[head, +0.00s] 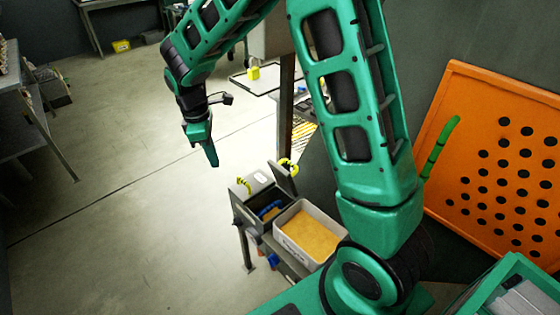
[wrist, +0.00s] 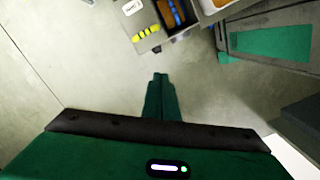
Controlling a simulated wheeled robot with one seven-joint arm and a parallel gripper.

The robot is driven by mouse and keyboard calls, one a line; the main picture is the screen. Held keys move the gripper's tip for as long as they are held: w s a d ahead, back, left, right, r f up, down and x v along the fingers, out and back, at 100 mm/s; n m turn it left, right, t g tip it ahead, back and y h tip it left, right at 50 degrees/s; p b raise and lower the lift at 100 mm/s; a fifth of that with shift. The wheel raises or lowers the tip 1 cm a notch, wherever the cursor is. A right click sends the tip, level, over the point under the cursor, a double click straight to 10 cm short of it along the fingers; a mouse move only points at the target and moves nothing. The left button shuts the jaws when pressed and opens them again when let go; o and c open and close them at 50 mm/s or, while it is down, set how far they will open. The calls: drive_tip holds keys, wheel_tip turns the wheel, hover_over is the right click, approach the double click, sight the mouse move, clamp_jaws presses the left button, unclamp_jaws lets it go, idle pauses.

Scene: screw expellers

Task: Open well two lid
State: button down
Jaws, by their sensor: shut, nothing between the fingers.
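A grey unit with wells (head: 237,208) stands low at the centre of the head view. One lid (head: 258,180), with a yellow handle (head: 240,187) and a white label, lies closed. Another lid (head: 283,179) with a yellow handle stands raised beside an open well holding something blue (head: 270,210). The wrist view shows the closed lid's yellow handle (wrist: 146,32) and the open well (wrist: 172,14) at the top. I cannot read which well is two. My gripper (head: 213,163) is shut and empty, pointing down in the air, up and left of the unit; it also shows in the wrist view (wrist: 160,77).
A pale tray of yellow-orange material (head: 310,237) stands right of the unit. An orange perforated board (head: 475,110) is at the right. A metal table (head: 30,105) stands at the far left. The floor between is clear.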

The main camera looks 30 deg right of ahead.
sight(282, 160)
drive_tip(key=s+d+r+n+t+h, duration=0.1)
drive_tip(key=s+d+n+h, duration=0.15)
drive_tip(key=d, duration=0.55)
drive_tip(key=s+d+r+n+h, duration=0.1)
drive_tip(key=s+d+n+h, duration=0.1)
drive_tip(key=s+d+n, duration=0.35)
drive_tip(key=shift+m, duration=0.6)
drive_tip(key=x, duration=0.3)
drive_tip(key=w+d+x, duration=0.1)
drive_tip(key=x, duration=0.3)
drive_tip(key=r+x, duration=0.1)
drive_tip(key=x, duration=0.2)
drive_tip(key=shift+w+d+f, duration=0.25)
drive_tip(key=shift+w+d, duration=0.1)
drive_tip(key=shift+w, duration=0.05)
drive_tip(key=shift+d, duration=0.1)
